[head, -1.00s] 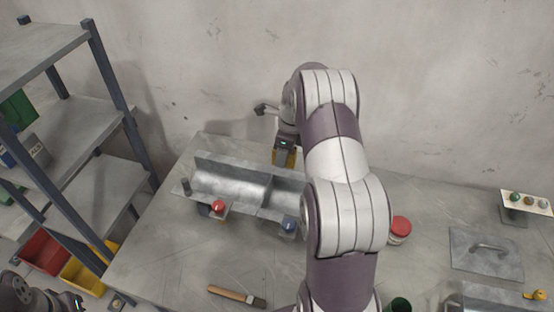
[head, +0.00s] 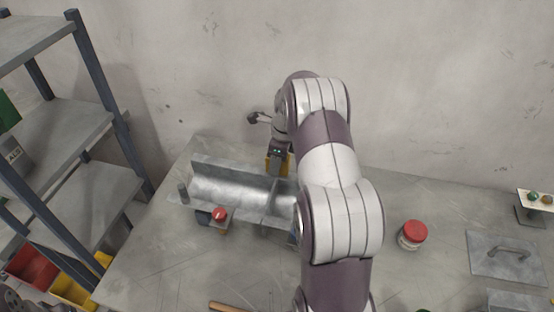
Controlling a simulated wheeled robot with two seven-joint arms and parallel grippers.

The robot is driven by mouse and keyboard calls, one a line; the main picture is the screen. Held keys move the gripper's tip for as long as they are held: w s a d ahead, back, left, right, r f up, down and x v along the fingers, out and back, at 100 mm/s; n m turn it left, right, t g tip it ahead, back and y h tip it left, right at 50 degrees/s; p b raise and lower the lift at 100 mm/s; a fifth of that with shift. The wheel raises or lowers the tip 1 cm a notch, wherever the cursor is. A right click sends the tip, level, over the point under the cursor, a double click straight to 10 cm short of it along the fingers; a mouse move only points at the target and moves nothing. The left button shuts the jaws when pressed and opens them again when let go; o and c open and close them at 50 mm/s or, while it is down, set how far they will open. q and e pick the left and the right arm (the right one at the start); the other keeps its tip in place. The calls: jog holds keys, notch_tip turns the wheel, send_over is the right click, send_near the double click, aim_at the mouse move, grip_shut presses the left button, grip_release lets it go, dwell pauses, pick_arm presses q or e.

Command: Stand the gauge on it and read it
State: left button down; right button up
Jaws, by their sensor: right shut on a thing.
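A grey metal trough (head: 225,187) with a cross divider stands on the table, left of my right arm. A red knob (head: 219,214) is at its front. My right gripper (head: 277,166) is at the trough's back edge, shut on a yellow-orange thing (head: 268,164). That thing may be the gauge; the gripper hides most of it, and no dial or reading shows. I cannot tell whether it touches the trough. My right arm covers the trough's right end. Only a dark piece of my left arm shows at the lower left corner; its fingers are out of view.
A red-lidded jar (head: 413,234) and a flat metal plate with a handle (head: 506,254) lie to the right. A wooden handle (head: 230,307) is at the front edge. A shelf rack (head: 90,190) stands on the left; the wall is close behind the table.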

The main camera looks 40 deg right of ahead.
jog(key=shift+s+r, duration=0.1)
jog(key=shift+r, duration=0.05)
jog(key=shift+f, duration=0.65)
jog(key=o, duration=1.3)
jog(key=shift+c, duration=0.2)
jog(key=shift+r, duration=0.1)
